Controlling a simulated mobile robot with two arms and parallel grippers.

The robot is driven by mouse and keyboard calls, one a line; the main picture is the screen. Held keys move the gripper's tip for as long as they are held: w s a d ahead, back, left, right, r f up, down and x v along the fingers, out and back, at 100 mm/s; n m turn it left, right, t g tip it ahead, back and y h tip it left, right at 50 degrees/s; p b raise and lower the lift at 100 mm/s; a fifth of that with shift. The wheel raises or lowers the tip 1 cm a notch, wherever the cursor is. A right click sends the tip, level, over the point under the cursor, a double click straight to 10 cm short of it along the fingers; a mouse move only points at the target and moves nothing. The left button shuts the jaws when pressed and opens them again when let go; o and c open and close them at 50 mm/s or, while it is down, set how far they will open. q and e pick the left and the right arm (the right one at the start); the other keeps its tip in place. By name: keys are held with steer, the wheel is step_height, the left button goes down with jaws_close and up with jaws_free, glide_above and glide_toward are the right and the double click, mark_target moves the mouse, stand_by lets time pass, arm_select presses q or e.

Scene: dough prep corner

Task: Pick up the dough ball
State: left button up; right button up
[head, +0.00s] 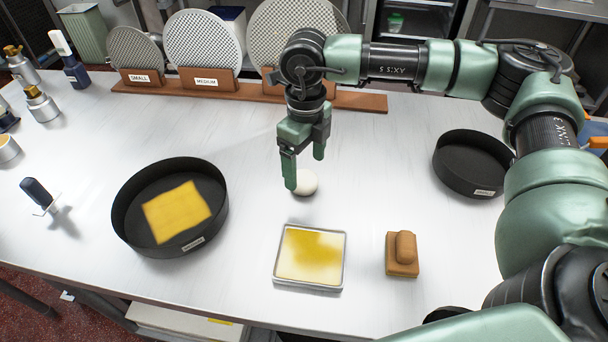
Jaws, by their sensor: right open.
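The white dough ball (307,183) sits on the pale work table, near the middle. My right gripper (304,175) points down at the ball, its two fingers apart. The nearer finger overlaps the left edge of the ball in the head view, and the other finger ends above and behind it. I cannot tell whether a finger touches the ball. My left gripper does not show.
A metal tray with yellow oil (310,256) lies in front of the ball. A wooden press (402,254) is to its right. A black pan with a yellow cloth (121,218) stands left, another black pan (470,165) right. A rack of mesh screens (240,86) lines the back.

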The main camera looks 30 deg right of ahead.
mark_target(306, 177)
steer(key=shift+f, duration=0.4)
steer(key=f, duration=0.1)
steer(key=f+p, duration=0.1)
steer(key=f, duration=0.1)
steer(key=shift+w+d+f, duration=0.25)
steer(key=shift+f, duration=0.5)
steer(key=c, duration=1.5)
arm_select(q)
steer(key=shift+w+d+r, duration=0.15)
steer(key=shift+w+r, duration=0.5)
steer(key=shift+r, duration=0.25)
arm_select(e)
steer(key=shift+c, duration=0.2)
steer(key=shift+r, duration=0.1)
